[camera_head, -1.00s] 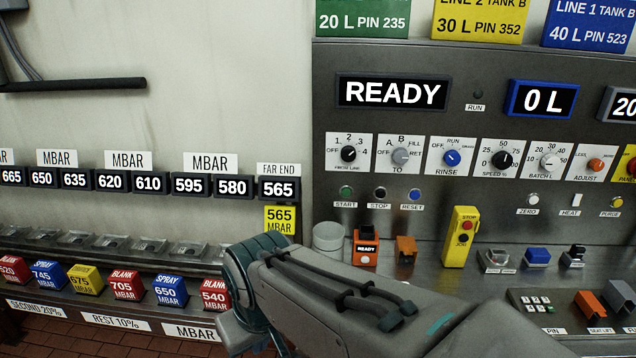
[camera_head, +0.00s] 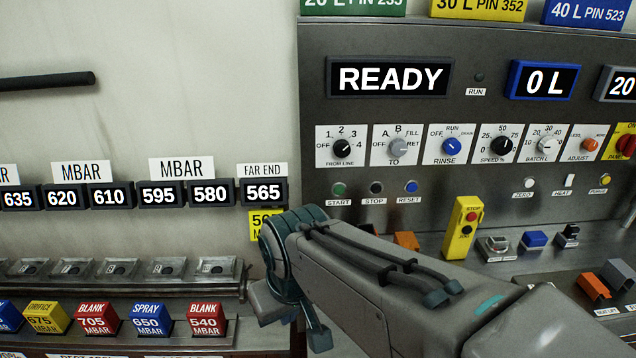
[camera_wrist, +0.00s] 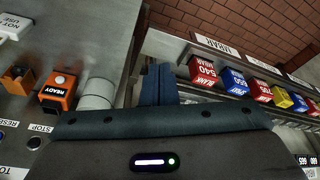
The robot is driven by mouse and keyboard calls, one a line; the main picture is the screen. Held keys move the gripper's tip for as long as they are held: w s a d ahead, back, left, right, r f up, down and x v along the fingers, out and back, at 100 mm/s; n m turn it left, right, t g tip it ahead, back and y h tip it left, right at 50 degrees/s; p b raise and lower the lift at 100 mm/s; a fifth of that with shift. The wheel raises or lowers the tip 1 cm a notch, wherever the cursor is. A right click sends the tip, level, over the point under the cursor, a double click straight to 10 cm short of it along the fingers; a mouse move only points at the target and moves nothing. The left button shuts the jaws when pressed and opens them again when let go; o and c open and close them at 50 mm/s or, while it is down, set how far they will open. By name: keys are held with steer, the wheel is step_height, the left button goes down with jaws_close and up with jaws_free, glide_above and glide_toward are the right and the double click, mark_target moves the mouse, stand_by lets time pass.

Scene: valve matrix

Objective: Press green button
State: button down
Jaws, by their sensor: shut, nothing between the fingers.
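The green button (camera_head: 339,188) is a small round button on the grey panel, above a START label, in the head view. The dark STOP button (camera_head: 376,187) and the blue RESET button (camera_head: 411,187) sit to its right. My arm is below the green button in the head view, and its fingers cannot be made out there. In the wrist view my gripper (camera_wrist: 158,84) is shut and empty, pointing down past the console's edge. I cannot make out the green button in the wrist view.
The READY display (camera_head: 390,77) and a row of knobs are above the buttons. A yellow stop box (camera_head: 463,228) stands on the console to the right. An orange READY box (camera_wrist: 58,91) and a grey cylinder (camera_wrist: 97,93) stand near my gripper. Coloured blocks line a lower shelf.

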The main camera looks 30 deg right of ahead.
steer(key=shift+w, duration=0.1)
steer(key=w+d+m+t+y+p, duration=0.1)
steer(key=w+d+m+t+y, duration=0.2)
steer(key=w, duration=0.4)
steer(key=w+d+m+t+y+p, duration=0.1)
steer(key=w+d+m+p, duration=0.15)
steer(key=w+m, duration=0.3)
steer(key=w+d+f+m+t+h, duration=0.1)
steer(key=d+m, duration=0.3)
steer(key=d, duration=0.4)
steer(key=w+d+f+m+t+h, duration=0.1)
steer(key=w+d+m+h, duration=0.2)
steer(key=d, duration=0.6)
steer(key=shift+d+m+t+h, duration=0.3)
steer(key=shift+m+t, duration=0.05)
steer(key=shift+t, duration=0.05)
steer(key=shift+w, duration=0.1)
